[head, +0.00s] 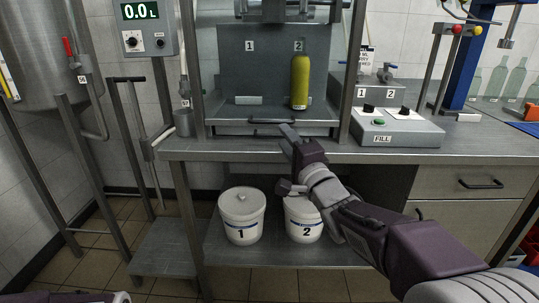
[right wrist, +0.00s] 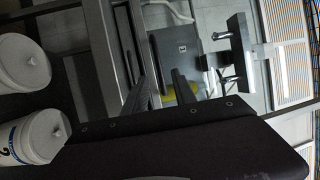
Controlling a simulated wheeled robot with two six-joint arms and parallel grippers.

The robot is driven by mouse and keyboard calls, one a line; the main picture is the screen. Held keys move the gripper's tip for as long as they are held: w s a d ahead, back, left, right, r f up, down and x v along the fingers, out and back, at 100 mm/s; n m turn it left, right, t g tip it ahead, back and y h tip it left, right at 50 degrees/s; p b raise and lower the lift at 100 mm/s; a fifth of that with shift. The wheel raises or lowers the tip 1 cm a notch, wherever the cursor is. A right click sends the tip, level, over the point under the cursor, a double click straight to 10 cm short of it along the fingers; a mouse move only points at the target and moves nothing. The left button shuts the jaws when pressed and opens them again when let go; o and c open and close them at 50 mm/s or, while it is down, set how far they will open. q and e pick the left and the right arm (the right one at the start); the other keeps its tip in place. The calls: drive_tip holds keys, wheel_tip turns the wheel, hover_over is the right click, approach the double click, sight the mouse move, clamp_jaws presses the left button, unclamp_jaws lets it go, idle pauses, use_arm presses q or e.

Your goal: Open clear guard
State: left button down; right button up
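The clear guard covers the front of the filling bay and appears to be down. Its dark bar handle (head: 272,121) sits at the lower front edge, above the bench edge. Through the guard I see a yellow bottle (head: 299,82) standing under the label 2; it also shows partly in the right wrist view (right wrist: 188,92), behind my fingers. My right gripper (head: 290,131) is just below and right of the handle, fingers apart and empty; the two fingers also show in the right wrist view (right wrist: 162,90). I cannot tell whether a finger touches the handle. My left gripper is not visible.
White buckets 1 (head: 241,216) and 2 (head: 304,219) stand on the lower shelf under the bench. A FILL control box (head: 398,130) is right of the bay. A steel post (head: 354,70) stands at the bay's right side. A 0.0 L display (head: 147,25) hangs left.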

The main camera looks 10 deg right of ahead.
sight(274, 123)
drive_tip(key=shift+f, duration=0.1)
drive_tip(key=b+x, duration=0.2)
drive_tip(key=x, duration=0.6)
drive_tip(key=shift+w+f, duration=0.1)
drive_tip(key=shift+f, duration=0.05)
drive_tip(key=shift+w+r, duration=0.2)
drive_tip(key=shift+w, duration=0.25)
clamp_jaws()
drive_tip(key=shift+f, duration=0.1)
idle(0.7)
